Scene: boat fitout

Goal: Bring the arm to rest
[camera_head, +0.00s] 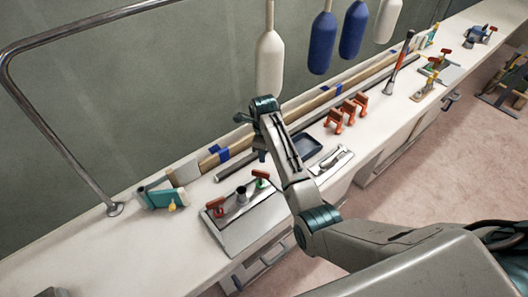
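My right arm comes in from the lower right, bends at a teal-ringed joint and reaches up over the white bench (70,245). My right gripper (262,152) is small and dark, below the teal wrist, over the bench near the long strips. Its fingers are too small and dark to tell whether they are open or shut, and I see nothing clearly held. My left gripper is not in view.
A grey plate (245,228) with red and green handles lies left of my arm. A teal tool (160,195), dark tray (308,146) and orange clamps (334,120) are on the bench. White and blue fenders (323,42) hang behind; a metal rail (50,135) rises at left.

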